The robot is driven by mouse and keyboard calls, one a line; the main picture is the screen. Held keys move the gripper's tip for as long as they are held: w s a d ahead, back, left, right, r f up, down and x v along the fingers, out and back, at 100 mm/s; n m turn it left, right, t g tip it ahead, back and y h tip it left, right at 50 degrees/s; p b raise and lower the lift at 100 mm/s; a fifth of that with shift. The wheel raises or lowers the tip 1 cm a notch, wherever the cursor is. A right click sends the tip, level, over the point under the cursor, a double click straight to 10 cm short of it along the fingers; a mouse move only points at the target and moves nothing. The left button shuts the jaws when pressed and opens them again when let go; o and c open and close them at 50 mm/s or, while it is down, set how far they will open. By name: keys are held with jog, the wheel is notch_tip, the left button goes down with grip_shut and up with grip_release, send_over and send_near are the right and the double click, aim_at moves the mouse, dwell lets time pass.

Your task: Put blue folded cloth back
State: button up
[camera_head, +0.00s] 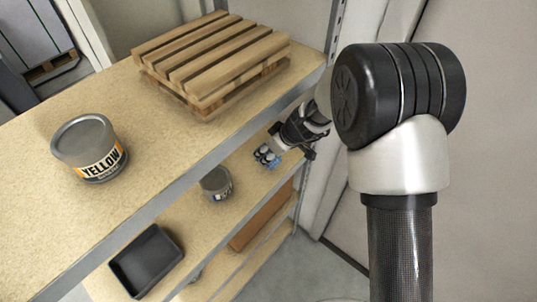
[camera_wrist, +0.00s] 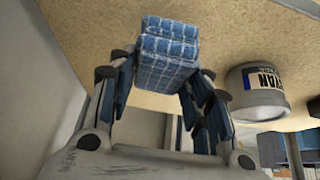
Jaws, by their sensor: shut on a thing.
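The blue folded cloth (camera_wrist: 168,50) has a white check pattern and is in the wrist view at upper middle. My gripper (camera_wrist: 164,72) is shut on it, with a finger at each side. In the head view the cloth (camera_head: 267,156) shows small at my gripper (camera_head: 280,144), over the far end of the middle shelf (camera_head: 240,165). Whether the cloth touches the shelf board cannot be told.
A grey CYAN can (camera_wrist: 258,88) stands on the same shelf, near the cloth; it also shows in the head view (camera_head: 216,183). A black tray (camera_head: 146,262) is nearer. The top shelf above holds a YELLOW can (camera_head: 90,148) and a wooden pallet (camera_head: 210,60).

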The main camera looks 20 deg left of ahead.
notch_tip(320, 180, down, 3)
jog(key=shift+f+b, duration=0.2)
jog(key=shift+b, duration=0.3)
jog(key=shift+r, duration=0.1)
jog(key=o, duration=0.9)
jog(key=shift+o, duration=0.2)
jog(key=p+v, duration=0.2)
jog(key=v, duration=1)
